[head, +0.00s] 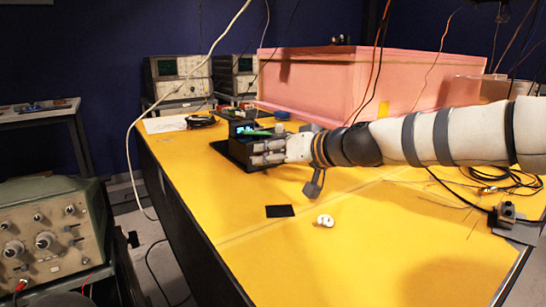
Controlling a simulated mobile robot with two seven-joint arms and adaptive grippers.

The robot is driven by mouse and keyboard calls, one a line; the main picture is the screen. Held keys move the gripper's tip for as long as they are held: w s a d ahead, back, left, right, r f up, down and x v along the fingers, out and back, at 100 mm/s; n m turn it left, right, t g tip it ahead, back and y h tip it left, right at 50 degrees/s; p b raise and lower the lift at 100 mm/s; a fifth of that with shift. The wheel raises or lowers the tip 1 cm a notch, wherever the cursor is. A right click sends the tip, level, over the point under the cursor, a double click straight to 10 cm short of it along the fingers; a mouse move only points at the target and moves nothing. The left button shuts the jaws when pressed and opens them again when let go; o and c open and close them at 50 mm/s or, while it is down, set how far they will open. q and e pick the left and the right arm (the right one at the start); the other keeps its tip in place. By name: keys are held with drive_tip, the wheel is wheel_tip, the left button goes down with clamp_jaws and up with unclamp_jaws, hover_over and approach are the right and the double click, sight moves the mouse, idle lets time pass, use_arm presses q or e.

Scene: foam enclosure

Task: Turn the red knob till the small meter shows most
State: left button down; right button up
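My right gripper (262,152) reaches in from the right, low over the yellow table, with its fingers at a small black box (237,148). The fingers cover much of the box's near side. I cannot tell whether they are shut, or whether they touch the box. A small lit bluish face (239,128) shows on the box's upper part; it may be the meter, but its reading is too small to make out. No red knob shows on the box; it may be hidden behind my gripper. My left gripper is not in view.
The yellow table (330,265) is mostly clear in front. A black square (280,211) and a small white object (325,220) lie there. A pink foam block (310,83) stands behind my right arm. Cables (490,178) lie at right. A hanging white cable (134,125) crosses the left edge.

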clamp_jaws()
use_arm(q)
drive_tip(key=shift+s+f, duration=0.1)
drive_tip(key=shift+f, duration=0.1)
use_arm(e)
drive_tip(key=shift+f, duration=0.1)
drive_tip(key=shift+w+d+f+m+g+y+b, duration=0.1)
drive_tip(key=shift+f+m+g+y+b, duration=0.15)
drive_tip(key=shift+m+y+b, duration=0.5)
drive_tip(key=shift+d+m+y+b, duration=0.1)
drive_tip(key=shift+m+y+b, duration=0.25)
drive_tip(key=shift+m+b, duration=0.45)
drive_tip(key=shift+w+f+m+g+y+b, duration=0.1)
drive_tip(key=shift+m+g+y+b, duration=0.25)
drive_tip(key=shift+m, duration=0.6)
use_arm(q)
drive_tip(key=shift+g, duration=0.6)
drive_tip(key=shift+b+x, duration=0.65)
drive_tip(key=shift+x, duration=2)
use_arm(e)
drive_tip(key=shift+m+y, duration=0.55)
drive_tip(key=shift+m, duration=0.15)
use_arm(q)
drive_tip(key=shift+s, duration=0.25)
